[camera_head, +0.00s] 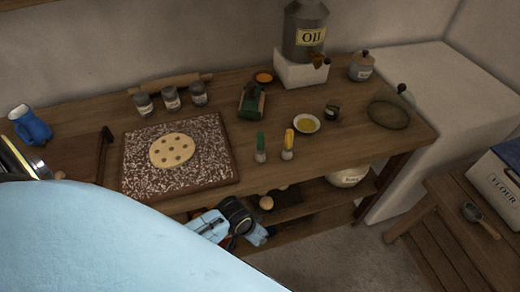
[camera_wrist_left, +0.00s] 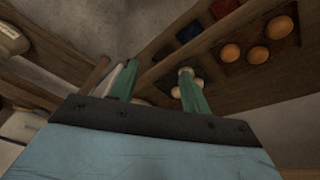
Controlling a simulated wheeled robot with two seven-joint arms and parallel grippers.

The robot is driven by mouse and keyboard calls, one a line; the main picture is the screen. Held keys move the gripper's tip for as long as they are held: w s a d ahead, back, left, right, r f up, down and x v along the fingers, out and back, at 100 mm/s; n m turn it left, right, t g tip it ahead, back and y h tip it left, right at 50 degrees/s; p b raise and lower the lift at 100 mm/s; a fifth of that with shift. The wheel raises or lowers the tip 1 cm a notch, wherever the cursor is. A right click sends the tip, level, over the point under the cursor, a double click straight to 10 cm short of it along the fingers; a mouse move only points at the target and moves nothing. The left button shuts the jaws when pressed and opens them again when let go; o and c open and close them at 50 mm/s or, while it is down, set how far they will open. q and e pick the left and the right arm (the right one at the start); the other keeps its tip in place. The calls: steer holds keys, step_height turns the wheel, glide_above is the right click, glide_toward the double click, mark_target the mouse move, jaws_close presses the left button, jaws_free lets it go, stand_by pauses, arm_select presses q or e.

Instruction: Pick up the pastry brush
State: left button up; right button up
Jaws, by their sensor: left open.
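Two small upright-looking items with pale lower ends, one green (camera_head: 260,146) and one yellow (camera_head: 288,143), are at the table's front middle in the head view. A thin dark utensil with a black head (camera_head: 104,147) lies left of the speckled board. I cannot tell which of these is the pastry brush. My left gripper (camera_wrist_left: 160,87) has its two teal fingers apart in the left wrist view, with nothing clearly held between them. It faces the lower shelf. My light-blue arm covers the lower left of the head view. My right gripper is not visible.
The speckled board (camera_head: 205,178) carries a flat round dough (camera_head: 172,150). Brown round items (camera_wrist_left: 257,55) lie on the lower shelf. A flour bin (camera_head: 497,172) is at right.

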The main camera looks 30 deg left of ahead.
arm_select(q)
steer(key=w+d+r, duration=0.2)
steer(key=w+r, duration=0.5)
steer(key=r, duration=0.5)
step_height(320, 180, up, 21)
steer(key=n+g+y+p, duration=0.1)
steer(key=n+g, duration=0.2)
glide_above(260, 134)
step_height(260, 134, down, 8)
steer(key=shift+s+d+r, duration=0.1)
steer(key=shift+d, duration=0.05)
step_height(260, 134, down, 5)
steer(key=shift+f+b, duration=0.15)
steer(key=shift+b, duration=0.25)
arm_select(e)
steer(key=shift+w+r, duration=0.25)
